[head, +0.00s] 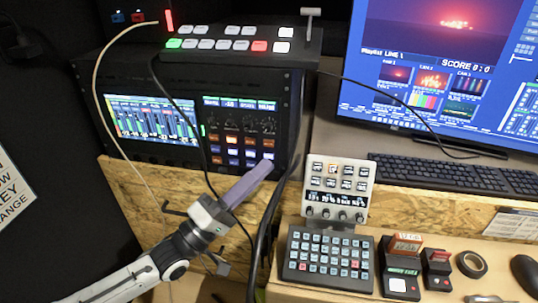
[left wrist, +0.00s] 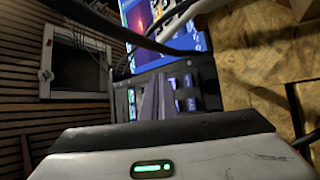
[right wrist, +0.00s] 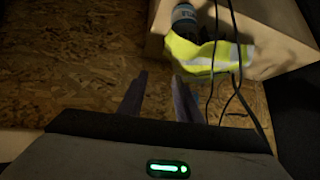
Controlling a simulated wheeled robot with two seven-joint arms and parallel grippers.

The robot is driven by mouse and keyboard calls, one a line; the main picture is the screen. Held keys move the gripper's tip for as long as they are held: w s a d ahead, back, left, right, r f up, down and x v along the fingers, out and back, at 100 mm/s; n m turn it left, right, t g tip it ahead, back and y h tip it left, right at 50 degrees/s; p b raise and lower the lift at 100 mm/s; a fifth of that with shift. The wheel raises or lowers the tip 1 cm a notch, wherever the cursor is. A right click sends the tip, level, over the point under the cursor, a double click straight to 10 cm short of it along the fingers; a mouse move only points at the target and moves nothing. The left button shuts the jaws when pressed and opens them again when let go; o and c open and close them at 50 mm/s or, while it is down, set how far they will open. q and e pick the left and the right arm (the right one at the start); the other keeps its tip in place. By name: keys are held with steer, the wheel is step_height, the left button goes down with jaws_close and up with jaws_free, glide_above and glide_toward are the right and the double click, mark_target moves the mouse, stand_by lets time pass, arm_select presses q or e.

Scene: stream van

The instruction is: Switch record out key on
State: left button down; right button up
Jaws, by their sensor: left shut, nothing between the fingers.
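A black rack unit (head: 190,160) stands left of the monitor. Its right panel has knobs above rows of small keys (head: 232,140), some orange, some blue or pale. I cannot read which one is the record out key. My left gripper (head: 266,166) is shut and empty, its purple-grey fingers pointing up at the lower right of these keys. I cannot tell whether the tips touch the panel. In the left wrist view the shut fingers (left wrist: 154,98) cover part of the lit keys. My right gripper (right wrist: 158,92) is open and empty, outside the head view.
A switcher (head: 225,45) with lit buttons and a lever sits on the unit. Dark cables hang close beside my left gripper. A monitor (head: 440,60), keyboard (head: 455,180), button panel (head: 338,190) and keypad (head: 328,258) stand right. A yellow vest (right wrist: 205,55) lies beyond my right gripper.

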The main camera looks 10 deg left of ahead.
arm_select(q)
steer(key=shift+s+p, duration=1.35)
steer(key=shift+s, duration=1.45)
